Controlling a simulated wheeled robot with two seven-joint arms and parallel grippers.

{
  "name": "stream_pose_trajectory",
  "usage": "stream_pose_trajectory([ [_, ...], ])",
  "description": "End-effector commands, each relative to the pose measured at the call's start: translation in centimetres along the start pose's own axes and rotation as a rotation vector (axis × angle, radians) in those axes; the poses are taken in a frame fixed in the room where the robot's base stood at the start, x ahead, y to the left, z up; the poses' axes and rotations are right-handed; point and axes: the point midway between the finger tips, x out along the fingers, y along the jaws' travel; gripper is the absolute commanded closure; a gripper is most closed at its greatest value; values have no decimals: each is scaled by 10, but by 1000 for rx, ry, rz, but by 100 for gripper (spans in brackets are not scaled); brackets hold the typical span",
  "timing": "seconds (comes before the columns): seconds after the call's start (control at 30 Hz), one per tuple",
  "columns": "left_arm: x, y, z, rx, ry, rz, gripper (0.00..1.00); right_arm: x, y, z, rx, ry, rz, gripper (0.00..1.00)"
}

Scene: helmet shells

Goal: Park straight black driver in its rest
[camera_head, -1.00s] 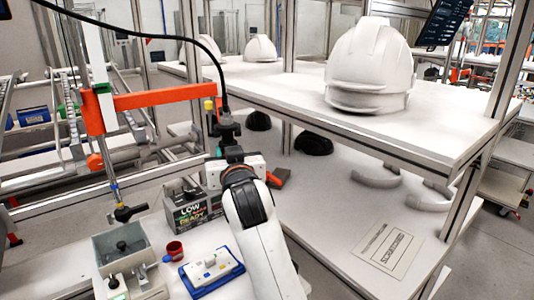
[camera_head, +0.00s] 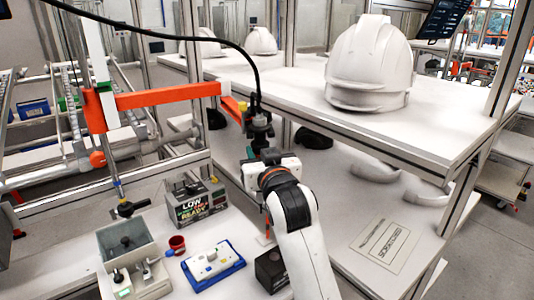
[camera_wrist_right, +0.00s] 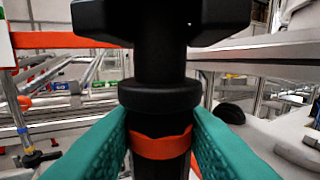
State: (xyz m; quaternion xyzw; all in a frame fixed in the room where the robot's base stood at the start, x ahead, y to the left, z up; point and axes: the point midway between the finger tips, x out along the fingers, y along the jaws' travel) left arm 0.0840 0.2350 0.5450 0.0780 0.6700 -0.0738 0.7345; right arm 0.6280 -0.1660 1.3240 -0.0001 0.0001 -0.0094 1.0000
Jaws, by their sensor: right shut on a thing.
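The straight black driver (camera_head: 260,126) is upright in my right gripper (camera_head: 268,160), with a black cable rising from its top. The right wrist view shows the black driver body (camera_wrist_right: 158,97) with an orange band, between the two teal fingers of the right gripper (camera_wrist_right: 160,145), which are shut on it. The driver is in the air above the table, in front of the shelf. Its lower end is largely hidden by my wrist. A dark block (camera_head: 270,268) is on the table beside my right forearm; I cannot tell whether it is the rest. My left gripper is not in view.
A white helmet shell (camera_head: 368,65) stands on the upper shelf. A LOW/READY box (camera_head: 196,203), a red cup (camera_head: 177,243), a blue tray (camera_head: 238,264) and a grey bin (camera_head: 112,240) are on the table. An orange beam (camera_head: 165,96) crosses at left.

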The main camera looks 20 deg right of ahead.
Motion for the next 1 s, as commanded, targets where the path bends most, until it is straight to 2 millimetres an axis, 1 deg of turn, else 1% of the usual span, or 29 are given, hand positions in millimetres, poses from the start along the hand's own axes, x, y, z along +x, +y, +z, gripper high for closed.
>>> stream_pose_trajectory([
  [0.1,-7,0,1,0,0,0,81,-1,1,2,1,1,1,100],
  [0.37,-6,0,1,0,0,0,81,1,0,0,0,0,0,100],
  [0.47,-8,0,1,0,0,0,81,8,-4,2,-2,0,-1,100],
  [0.83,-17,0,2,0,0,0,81,44,-25,1,-2,1,-1,100],
  [1.0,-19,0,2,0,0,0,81,54,-31,0,-1,0,0,100],
])
